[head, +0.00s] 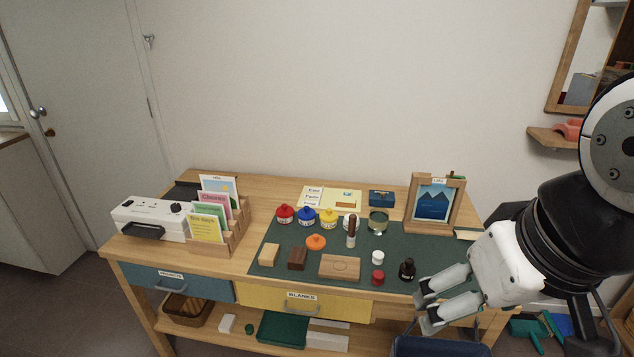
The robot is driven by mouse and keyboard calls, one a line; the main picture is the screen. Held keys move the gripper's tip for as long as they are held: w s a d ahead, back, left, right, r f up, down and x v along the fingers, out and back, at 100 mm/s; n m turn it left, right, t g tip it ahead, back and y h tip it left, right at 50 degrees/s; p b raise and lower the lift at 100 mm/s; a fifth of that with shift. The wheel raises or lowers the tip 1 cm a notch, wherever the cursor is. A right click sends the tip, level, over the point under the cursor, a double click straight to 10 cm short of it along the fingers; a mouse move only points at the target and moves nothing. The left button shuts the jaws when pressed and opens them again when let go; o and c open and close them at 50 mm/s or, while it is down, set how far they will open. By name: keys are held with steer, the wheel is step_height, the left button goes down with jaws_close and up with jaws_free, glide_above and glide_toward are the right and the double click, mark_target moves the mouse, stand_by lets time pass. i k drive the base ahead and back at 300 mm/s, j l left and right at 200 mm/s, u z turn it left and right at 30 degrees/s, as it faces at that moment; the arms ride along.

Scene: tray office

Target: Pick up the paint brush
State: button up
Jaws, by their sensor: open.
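I cannot make out a paint brush with certainty. A small upright item with a brown handle (351,228) stands on the dark green mat (330,295) near its middle; it is too small to tell whether it is a brush. My gripper (421,308) is at the lower right, over the front right edge of the workbench. Its two fingers point left and are apart, with nothing seen between them. The gripper is to the right of and nearer than the brown-handled item, with a dark bottle (407,270) close by its fingers.
Red (285,214), blue (307,216) and yellow (328,218) pots stand along the mat's back. Wooden blocks (340,267) lie in front. A framed picture (434,202) stands at the back right. A card rack (232,240) and white machine (150,219) fill the left.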

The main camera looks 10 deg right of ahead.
mark_target(351, 236)
steer(key=j, duration=0.65)
steer(key=i+j, duration=0.1)
steer(key=j, duration=0.55)
